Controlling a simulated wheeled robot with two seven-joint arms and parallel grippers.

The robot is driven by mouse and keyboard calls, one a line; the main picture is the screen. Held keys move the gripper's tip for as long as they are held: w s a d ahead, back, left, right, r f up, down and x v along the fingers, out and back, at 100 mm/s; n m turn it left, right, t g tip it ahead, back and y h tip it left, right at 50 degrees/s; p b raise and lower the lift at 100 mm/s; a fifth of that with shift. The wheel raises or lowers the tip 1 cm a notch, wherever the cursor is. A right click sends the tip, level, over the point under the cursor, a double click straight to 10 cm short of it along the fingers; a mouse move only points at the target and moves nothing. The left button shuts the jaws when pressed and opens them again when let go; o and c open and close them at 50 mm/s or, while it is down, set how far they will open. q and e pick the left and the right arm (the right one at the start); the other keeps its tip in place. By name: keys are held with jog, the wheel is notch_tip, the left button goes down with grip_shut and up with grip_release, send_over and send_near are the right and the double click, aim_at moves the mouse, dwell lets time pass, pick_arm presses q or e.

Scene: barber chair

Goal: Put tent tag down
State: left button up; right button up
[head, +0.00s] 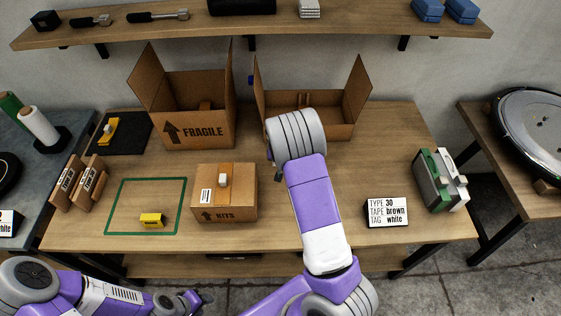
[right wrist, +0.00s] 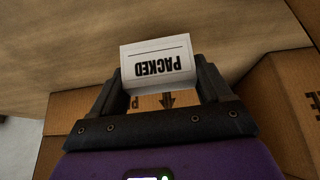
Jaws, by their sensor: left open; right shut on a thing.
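The tent tag (right wrist: 158,63) is white with the black word PACKED, upside down in the right wrist view. My right gripper (right wrist: 161,82) is shut on it, with one dark finger at each side. In the head view my right forearm reaches over the table, and its wrist hides the tag and most of that gripper. My left gripper (head: 194,300) is low in the head view, in front of the table's front edge, open and empty. The closed KITS box (head: 225,200) stands left of my right arm, with a small white piece on top.
Two open cardboard boxes, one marked FRAGILE (head: 203,129) and one behind my wrist (head: 335,124), stand at the back. A sign (head: 387,212) and a green-and-white holder (head: 440,180) are at right.

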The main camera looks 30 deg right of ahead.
notch_tip(320, 180, down, 3)
jog(key=shift+s+r+b, duration=0.1)
jog(key=shift+b, duration=0.25)
jog(key=shift+f, duration=0.2)
jog(key=shift+f, duration=0.15)
jog(key=o, duration=1)
jog(key=shift+o, duration=0.2)
